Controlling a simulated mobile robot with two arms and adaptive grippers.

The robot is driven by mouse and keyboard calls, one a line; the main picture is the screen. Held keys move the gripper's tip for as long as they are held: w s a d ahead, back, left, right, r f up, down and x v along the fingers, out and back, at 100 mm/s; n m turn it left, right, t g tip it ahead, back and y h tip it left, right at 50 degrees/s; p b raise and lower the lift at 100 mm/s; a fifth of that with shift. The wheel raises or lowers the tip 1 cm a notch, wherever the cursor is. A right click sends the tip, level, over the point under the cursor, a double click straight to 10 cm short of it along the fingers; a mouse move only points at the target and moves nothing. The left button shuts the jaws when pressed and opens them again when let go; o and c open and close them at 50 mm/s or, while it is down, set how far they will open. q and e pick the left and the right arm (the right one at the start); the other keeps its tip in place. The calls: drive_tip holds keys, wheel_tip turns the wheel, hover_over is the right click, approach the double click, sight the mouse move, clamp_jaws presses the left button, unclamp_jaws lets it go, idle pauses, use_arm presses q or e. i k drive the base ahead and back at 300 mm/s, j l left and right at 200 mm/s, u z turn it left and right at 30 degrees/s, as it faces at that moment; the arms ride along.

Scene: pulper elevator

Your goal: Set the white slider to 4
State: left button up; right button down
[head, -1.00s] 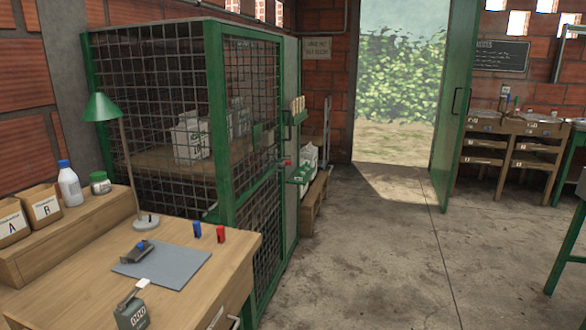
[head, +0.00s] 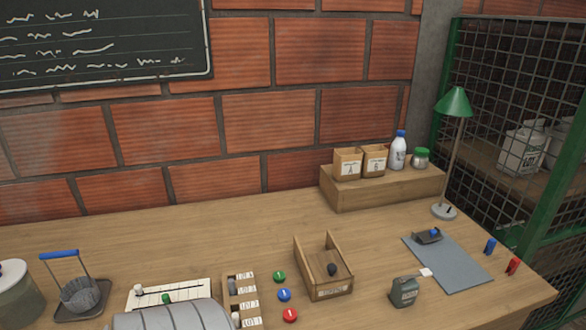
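A pale board (head: 192,290) with dark lines lies on the wooden table at the bottom of the head view. A white knob (head: 138,290) sits at its left end and a green knob (head: 167,298) is a little to the right. The white knob looks like the white slider. Any numbers on the board are too small to read, so its setting cannot be told. A grey ridged shape hides the board's front part. Neither of my grippers is in view.
Right of the board are a slotted wooden rack (head: 246,297), several coloured discs and a wooden tray (head: 325,283). The table's back middle is clear.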

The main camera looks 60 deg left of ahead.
sight(138, 288)
drive_tip(key=u, duration=0.5)
drive_tip(key=k+u, duration=0.1)
drive_tip(key=u, duration=0.4)
drive_tip(key=l+u, duration=0.1)
drive_tip(key=u, duration=0.85)
drive_tip(key=k+j+u, duration=0.1)
drive_tip(key=u, duration=0.4)
